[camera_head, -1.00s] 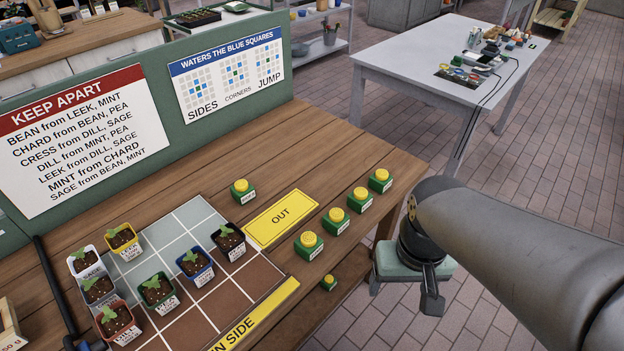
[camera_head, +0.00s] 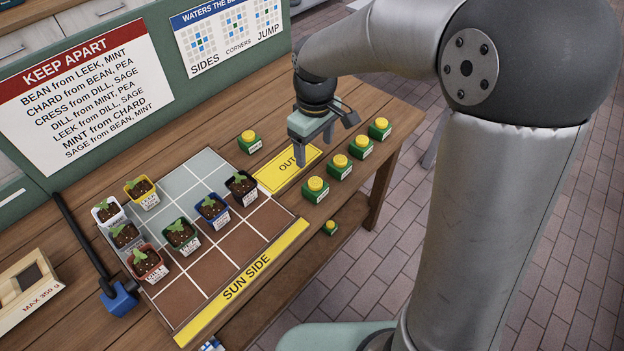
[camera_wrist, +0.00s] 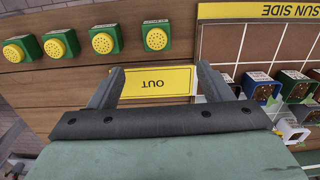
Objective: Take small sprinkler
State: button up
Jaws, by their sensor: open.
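Several green blocks with yellow round tops, which look like sprinklers, are in the head view. One sprinkler (camera_head: 249,142) stands behind the yellow OUT plate (camera_head: 272,181). A row at the right runs from the near sprinkler (camera_head: 316,190) to the far one (camera_head: 380,129). A smaller-looking one (camera_head: 329,228) sits lower, past the table edge. The labels are too small to read. My gripper (camera_head: 313,150) is open and empty above the OUT plate. In the wrist view its fingers (camera_wrist: 162,80) straddle the plate, with the row of sprinklers (camera_wrist: 105,40) beyond.
A tiled planting board (camera_head: 240,250) with several potted seedlings lies left of the gripper, edged by a SUN SIDE strip (camera_head: 245,280). A green board with signs (camera_head: 80,110) stands behind. A blue-headed tool (camera_head: 119,298) and a scale-like box (camera_head: 30,285) are at the left.

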aim_at(315, 182)
notch_tip(315, 182, down, 11)
jog(key=shift+d+r+p, duration=0.1)
jog(key=shift+p, duration=0.3)
jog(key=shift+w+f+p, duration=0.15)
jog(key=shift+f+p, duration=0.15)
jog(key=shift+f, duration=1.05)
jog(key=shift+w+f+p, duration=0.1)
jog(key=shift+f+p, duration=0.15)
jog(key=shift+f, duration=1.1)
jog(key=shift+c, duration=0.3)
jog(key=c, duration=1.1)
